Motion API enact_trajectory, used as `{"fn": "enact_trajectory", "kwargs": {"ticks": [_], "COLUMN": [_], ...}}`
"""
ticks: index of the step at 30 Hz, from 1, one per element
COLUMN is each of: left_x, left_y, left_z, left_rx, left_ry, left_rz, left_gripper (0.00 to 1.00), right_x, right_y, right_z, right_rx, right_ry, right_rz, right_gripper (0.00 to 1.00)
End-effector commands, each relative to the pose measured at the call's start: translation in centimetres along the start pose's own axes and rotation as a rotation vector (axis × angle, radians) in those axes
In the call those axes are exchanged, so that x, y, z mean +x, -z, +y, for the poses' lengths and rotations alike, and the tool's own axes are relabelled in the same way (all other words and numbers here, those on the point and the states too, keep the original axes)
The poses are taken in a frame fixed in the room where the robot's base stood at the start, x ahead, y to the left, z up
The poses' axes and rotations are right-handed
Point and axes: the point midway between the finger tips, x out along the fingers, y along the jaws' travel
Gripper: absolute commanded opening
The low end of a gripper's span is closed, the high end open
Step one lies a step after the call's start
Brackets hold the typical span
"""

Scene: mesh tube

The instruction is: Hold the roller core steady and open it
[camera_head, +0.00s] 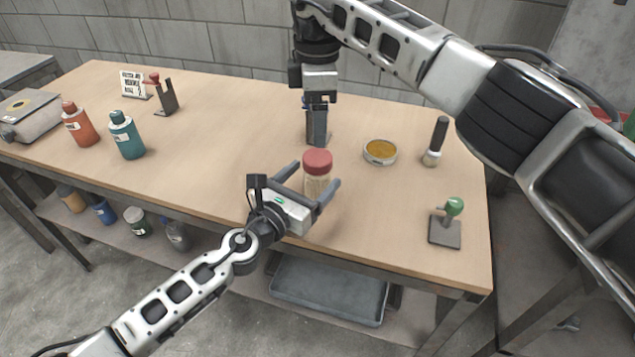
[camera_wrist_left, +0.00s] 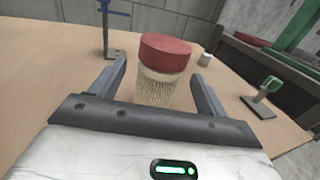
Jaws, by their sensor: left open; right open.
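The roller core (camera_head: 317,180) is a small upright mesh-like tube with a red cap (camera_head: 317,160). It stands on the table near the front edge. My left gripper (camera_head: 312,176) is open, with one finger on each side of the tube. The left wrist view shows the tube (camera_wrist_left: 155,88) and its red cap (camera_wrist_left: 166,52) between the spread fingers, with gaps on both sides. My right gripper (camera_head: 317,125) is open and points down behind the tube, apart from the cap.
A round tin with amber contents (camera_head: 380,151), a black-handled brush (camera_head: 435,142) and a green-knobbed stand (camera_head: 446,225) are to the right. Orange (camera_head: 79,126) and teal (camera_head: 126,136) bottles stand left. The table (camera_head: 220,130) is clear between the bottles and the tube.

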Motion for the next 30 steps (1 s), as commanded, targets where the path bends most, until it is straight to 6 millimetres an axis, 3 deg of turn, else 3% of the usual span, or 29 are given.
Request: {"fn": "enact_trajectory", "kwargs": {"ticks": [6,17,25,30], "left_x": [2.3,2.7,2.7,2.7], "left_y": [-0.1,0.0,0.0,0.0], "left_z": [0.0,0.0,0.0,0.0], "left_rx": [0.001,-0.001,-0.001,-0.001], "left_ry": [-0.001,0.0,-0.001,-0.001], "left_rz": [-0.002,-0.001,-0.001,0.0], "left_gripper": [0.75,0.75,0.03,0.0], "right_x": [0.0,0.0,0.0,-0.1], "right_y": [0.0,0.0,0.0,0.0], "right_z": [0.0,0.0,0.0,0.0], "right_rx": [0.0,-0.001,-0.001,-0.082], "right_ry": [0.0,0.0,0.0,-0.002], "right_rz": [0.0,0.0,0.0,-0.002], "right_gripper": [0.71,0.71,0.71,0.71]}}
